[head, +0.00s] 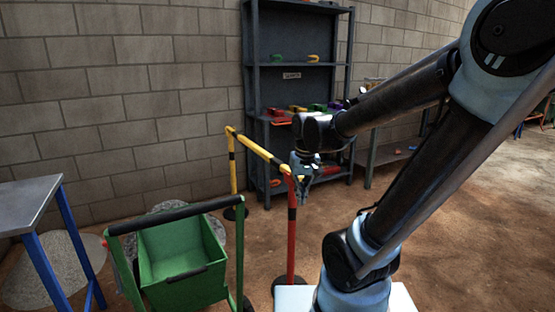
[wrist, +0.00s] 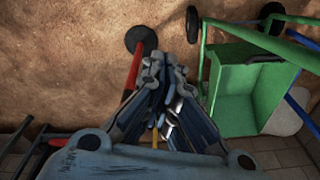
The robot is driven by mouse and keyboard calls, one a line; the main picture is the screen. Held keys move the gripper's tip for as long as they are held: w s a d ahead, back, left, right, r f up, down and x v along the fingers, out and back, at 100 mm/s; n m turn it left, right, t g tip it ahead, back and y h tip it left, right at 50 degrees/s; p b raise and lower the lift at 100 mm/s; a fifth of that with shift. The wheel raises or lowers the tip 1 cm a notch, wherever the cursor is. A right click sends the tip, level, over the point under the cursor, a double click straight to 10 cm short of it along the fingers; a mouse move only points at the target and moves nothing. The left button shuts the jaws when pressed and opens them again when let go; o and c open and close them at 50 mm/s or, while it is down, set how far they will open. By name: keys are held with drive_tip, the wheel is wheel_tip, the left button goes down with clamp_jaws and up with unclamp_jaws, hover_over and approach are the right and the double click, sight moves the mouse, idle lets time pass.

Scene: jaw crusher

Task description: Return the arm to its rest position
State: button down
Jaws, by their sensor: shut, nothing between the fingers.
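My arm reaches from the right side of the head view toward the middle. My gripper (head: 303,190) hangs at its end, in front of the red post of the barrier (head: 291,235). In the wrist view my gripper (wrist: 164,68) points down at the brown floor, its fingers shut and empty. In that view the red post (wrist: 133,72) and its dark round foot show just left of the fingers. Whether the gripper touches the barrier cannot be told.
A green cart (head: 180,262) stands at lower left, beside a blue-legged table (head: 28,200). A dark shelf (head: 300,62) with several coloured items stands against the block wall, with a workbench (head: 390,153) to its right. Open floor (head: 470,215) lies at right.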

drive_tip(key=s+d+f+m+t, duration=0.1)
drive_tip(key=s+d+f, duration=0.4)
drive_tip(key=s+d, duration=0.6)
drive_tip(key=shift+d+f+m+h, duration=0.2)
drive_tip(key=shift+m+h, duration=0.1)
drive_tip(key=shift+m, duration=0.1)
drive_tip(key=shift+a, duration=0.1)
